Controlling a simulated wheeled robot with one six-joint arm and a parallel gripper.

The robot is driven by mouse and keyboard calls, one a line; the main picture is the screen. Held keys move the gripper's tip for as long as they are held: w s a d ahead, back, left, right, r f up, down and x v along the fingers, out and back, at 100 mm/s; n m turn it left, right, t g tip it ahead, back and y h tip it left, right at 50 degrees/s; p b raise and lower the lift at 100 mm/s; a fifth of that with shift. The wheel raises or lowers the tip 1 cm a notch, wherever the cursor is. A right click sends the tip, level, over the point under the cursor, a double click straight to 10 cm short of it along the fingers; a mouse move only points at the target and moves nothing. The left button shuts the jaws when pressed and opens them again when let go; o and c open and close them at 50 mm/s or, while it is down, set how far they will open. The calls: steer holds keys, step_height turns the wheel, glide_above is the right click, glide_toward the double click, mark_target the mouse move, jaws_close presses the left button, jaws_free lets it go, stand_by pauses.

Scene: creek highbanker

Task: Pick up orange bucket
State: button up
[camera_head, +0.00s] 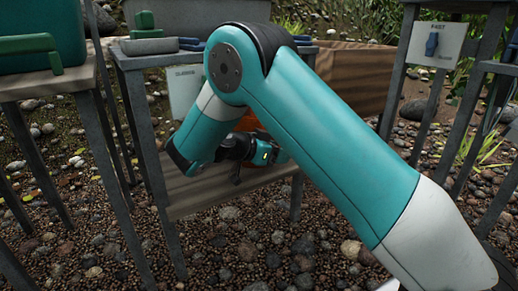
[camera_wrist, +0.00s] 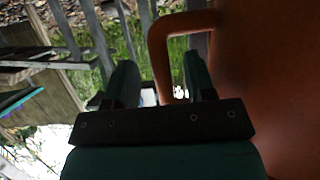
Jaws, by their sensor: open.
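The orange bucket (camera_wrist: 270,90) fills the right side of the wrist view, close to the camera. Its orange handle (camera_wrist: 158,50) stands out from its side as a loop. My gripper (camera_wrist: 160,80) is open, and the loop's end shows between its two teal fingers. I cannot tell whether they touch it. In the head view, only a small orange patch of the bucket (camera_head: 251,124) shows behind my arm, above a low wooden shelf (camera_head: 222,193). My arm hides the rest, and the fingertips are not clear there.
A metal-legged stand carries the shelf, with a white sign (camera_head: 185,92) behind my arm. A green container (camera_head: 42,30) stands on a table at left. A panel with a blue switch (camera_head: 432,44) hangs at upper right. Pebbly ground is open below.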

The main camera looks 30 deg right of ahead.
steer(key=shift+d+f, duration=0.15)
steer(key=shift+d, duration=0.3)
